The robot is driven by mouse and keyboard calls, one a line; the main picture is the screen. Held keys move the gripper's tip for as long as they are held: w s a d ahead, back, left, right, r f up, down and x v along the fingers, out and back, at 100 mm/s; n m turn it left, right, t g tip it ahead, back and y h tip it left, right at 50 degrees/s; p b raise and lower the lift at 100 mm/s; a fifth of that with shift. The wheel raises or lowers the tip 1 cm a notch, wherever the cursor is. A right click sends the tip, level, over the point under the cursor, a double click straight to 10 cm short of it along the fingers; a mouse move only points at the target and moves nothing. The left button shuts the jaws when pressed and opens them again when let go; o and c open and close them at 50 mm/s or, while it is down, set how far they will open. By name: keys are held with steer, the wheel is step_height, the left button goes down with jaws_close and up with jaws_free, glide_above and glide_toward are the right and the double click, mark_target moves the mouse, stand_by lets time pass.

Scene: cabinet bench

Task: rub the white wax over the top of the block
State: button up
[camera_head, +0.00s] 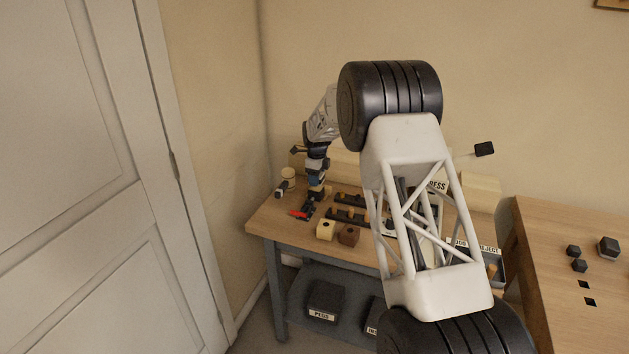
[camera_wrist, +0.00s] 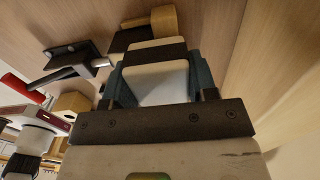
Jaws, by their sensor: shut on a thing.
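In the wrist view my gripper (camera_wrist: 165,88) has two teal fingers closed on a pale white piece, which looks like the white wax (camera_wrist: 168,82). Just beyond it is a cream edge (camera_wrist: 150,43) with a dark band across it; I cannot tell whether this is the block's top or whether the wax touches it. In the head view my gripper (camera_head: 316,190) is low over the left end of the bench, beside a red-handled clamp (camera_head: 298,214). The clamp's red handle also shows in the wrist view (camera_wrist: 20,88). The contact is too small to see in the head view.
A light wooden block (camera_head: 326,229) and a dark brown block (camera_head: 348,235) stand near the bench's front edge. A mallet-like wooden piece (camera_head: 288,173) lies left of my gripper. My arm hides the bench's middle. A second table (camera_head: 560,240) stands right.

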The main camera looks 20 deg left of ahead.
steer(key=shift+w+r, duration=0.25)
steer(key=shift+r, duration=3.75)
steer(key=shift+f, duration=0.15)
